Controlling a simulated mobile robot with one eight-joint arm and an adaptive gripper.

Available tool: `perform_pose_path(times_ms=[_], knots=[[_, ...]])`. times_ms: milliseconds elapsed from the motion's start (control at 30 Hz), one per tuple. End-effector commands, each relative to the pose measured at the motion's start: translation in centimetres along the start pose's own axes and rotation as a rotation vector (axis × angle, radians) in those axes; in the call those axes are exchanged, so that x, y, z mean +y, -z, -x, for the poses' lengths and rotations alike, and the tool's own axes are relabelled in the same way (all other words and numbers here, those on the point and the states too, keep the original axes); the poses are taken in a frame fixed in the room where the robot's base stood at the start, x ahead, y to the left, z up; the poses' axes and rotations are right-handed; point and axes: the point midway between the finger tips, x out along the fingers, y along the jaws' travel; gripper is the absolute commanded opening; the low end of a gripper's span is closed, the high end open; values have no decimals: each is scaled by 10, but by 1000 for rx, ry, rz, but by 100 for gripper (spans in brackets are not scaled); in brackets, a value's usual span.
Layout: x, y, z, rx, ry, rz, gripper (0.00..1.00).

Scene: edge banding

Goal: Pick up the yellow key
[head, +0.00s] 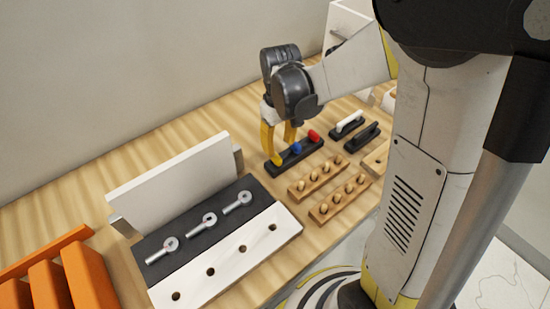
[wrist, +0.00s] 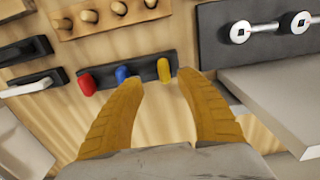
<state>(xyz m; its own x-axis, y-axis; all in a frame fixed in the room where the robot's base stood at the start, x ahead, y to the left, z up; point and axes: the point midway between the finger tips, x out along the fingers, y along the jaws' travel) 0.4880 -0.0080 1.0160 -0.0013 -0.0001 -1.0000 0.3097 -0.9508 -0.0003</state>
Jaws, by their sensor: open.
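The yellow key (wrist: 164,70) stands in a black rack (wrist: 146,74), at its right end in the wrist view. In the head view the yellow key (head: 277,160) is at the near left end of the rack. A blue key (wrist: 122,75) and a red key (wrist: 87,83) stand in the same rack. My gripper (wrist: 165,80) has yellow fingers that are apart, with nothing between them. In the wrist view the fingertips point towards the rack, one on each side of the yellow key. In the head view my gripper (head: 278,145) is over the yellow end of the rack; the exact height is unclear.
Wooden racks with round pegs (head: 320,175) stand beside the black rack. Black and white handles (head: 347,124) lie behind it. A black and white panel with silver wrenches (head: 208,222) and a white upright board (head: 175,180) are nearby. Orange blocks (head: 85,275) stand at the left.

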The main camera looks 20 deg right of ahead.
Motion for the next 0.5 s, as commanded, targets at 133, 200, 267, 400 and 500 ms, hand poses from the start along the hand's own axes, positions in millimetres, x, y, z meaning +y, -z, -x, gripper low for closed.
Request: perform_pose_path(times_ms=[133,200,267,400,500], knots=[[-2,1,-10,0,0,0,43],[-4,2,-19,0,0,1,43],[-6,3,-30,1,0,1,43],[-8,4,-51,1,0,-1,43],[-7,4,-55,1,0,-1,43]])
